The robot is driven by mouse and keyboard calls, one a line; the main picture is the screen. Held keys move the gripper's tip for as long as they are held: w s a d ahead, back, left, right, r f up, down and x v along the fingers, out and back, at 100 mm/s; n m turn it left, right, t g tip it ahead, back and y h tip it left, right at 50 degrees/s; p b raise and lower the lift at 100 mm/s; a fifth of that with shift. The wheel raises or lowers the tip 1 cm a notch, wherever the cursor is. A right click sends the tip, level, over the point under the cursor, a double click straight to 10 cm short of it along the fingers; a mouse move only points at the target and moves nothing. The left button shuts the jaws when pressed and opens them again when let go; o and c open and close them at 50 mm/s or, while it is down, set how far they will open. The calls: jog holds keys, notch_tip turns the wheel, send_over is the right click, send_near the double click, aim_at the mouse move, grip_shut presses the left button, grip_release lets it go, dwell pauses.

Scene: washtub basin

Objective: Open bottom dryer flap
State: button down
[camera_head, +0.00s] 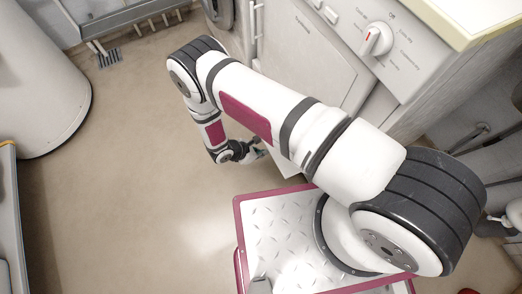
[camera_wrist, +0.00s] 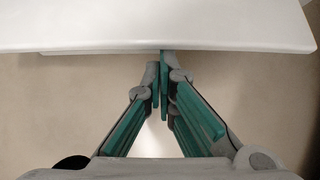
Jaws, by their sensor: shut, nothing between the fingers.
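The white dryer (camera_head: 300,45) stands at the top of the head view, its dial on the upper right. My gripper (camera_head: 258,148) is low beside the dryer's lower front, partly hidden by my arm. A white panel (camera_head: 284,163) shows behind my arm near the fingers. In the wrist view a white panel with a rounded corner (camera_wrist: 160,25) spans the top; I cannot tell for certain whether it is the bottom flap or how far open it is. My gripper (camera_wrist: 162,72) is shut and empty, its teal-padded fingertips at the panel's lower edge. Contact is unclear.
A white cylindrical tank (camera_head: 40,80) stands at the left. The beige floor (camera_head: 120,190) between is clear.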

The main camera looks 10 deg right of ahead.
jog(key=s+a+r, duration=0.2)
jog(key=a+r, duration=0.1)
jog(key=a, duration=0.3)
jog(key=shift+s+a+r, duration=0.15)
jog(key=shift+a+r, duration=0.25)
dwell(0.7)
jog(key=shift+a, duration=0.1)
